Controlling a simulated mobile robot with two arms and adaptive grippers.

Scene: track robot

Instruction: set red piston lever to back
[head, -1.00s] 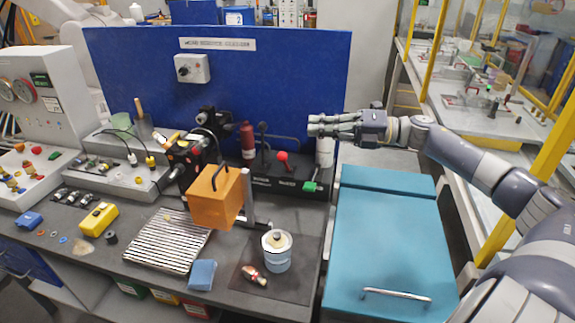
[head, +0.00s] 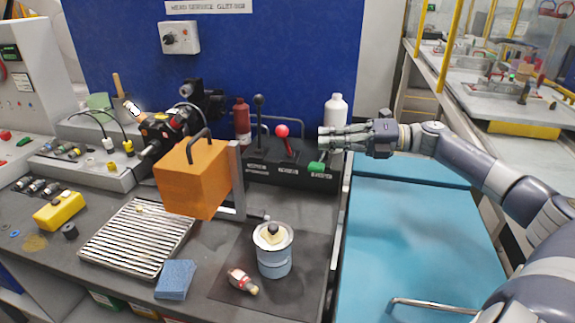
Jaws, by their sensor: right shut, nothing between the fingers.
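The red piston lever (head: 283,132) has a round red knob on a short stem and stands on a dark lever panel (head: 262,172) at the back of the bench. A black-knobbed lever (head: 259,120) is to its left and a green lever (head: 317,167) to its right. My right gripper (head: 322,139) comes in from the right with its fingers together and empty. In the picture it is just right of the red knob, with a visible gap, above the green lever. My left gripper is not in view.
A white bottle (head: 335,113) stands behind my gripper and a red bottle (head: 242,121) behind the panel. A can (head: 274,258) stands at the front. A teal cabinet (head: 415,235) fills the right.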

